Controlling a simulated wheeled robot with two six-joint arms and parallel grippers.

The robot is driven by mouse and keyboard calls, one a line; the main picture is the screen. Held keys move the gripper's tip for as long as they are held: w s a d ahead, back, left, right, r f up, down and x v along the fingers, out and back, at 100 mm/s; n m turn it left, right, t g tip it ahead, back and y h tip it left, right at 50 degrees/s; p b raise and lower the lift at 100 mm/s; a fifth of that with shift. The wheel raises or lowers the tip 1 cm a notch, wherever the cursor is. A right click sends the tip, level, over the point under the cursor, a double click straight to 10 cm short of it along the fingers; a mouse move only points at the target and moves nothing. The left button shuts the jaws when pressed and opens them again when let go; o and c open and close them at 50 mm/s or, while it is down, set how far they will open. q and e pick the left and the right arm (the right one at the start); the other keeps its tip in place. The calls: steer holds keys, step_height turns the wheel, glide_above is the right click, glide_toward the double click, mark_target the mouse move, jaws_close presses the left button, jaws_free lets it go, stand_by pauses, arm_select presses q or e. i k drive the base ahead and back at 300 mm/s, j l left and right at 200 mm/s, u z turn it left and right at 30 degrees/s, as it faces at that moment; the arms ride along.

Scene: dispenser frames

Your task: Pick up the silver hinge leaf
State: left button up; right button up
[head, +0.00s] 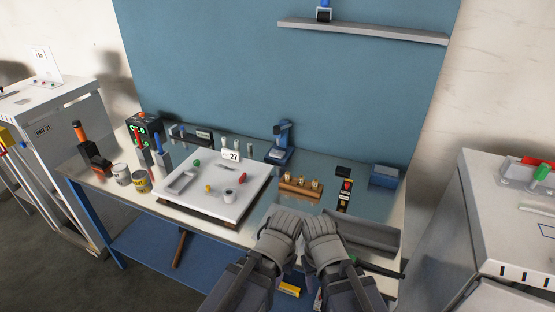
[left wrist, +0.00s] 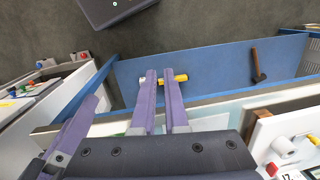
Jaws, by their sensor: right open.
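I cannot make out the silver hinge leaf for certain in either view. A pale grey elongated shape (head: 181,183) shows at the left of the white board (head: 205,203), but I cannot tell whether it is a recess or a part. My right gripper (head: 320,222) is open at the table's front edge, close beside my left gripper (head: 283,222). Both partly hide the grey tray (head: 372,236) and the table behind them. The left wrist view shows purple fingers with a narrow gap over the blue lower shelf; no part shows between their tips.
The board carries green, yellow and red pieces and a "27" card (head: 231,156). A white cabinet (head: 505,215) stands at right.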

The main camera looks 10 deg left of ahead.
mark_target(279, 154)
steer(key=j+z, duration=0.15)
steer(key=z, duration=0.8)
steer(key=k+j+z, duration=0.1)
steer(key=j+z, duration=0.15)
steer(key=k+j+z, duration=0.1)
steer(key=j+z, duration=0.2)
steer(key=j, duration=0.15)
steer(key=k+j+z, duration=0.25)
steer(key=j+z, duration=0.25)
steer(key=k+j+z, duration=0.1)
steer(key=k+j, duration=0.45)
steer(key=j, duration=0.2)
steer(key=k+j+z, duration=0.1)
steer(key=k+j, duration=0.45)
steer(key=j, duration=0.15)
steer(key=i+j, duration=0.3)
steer(key=j, duration=0.15)
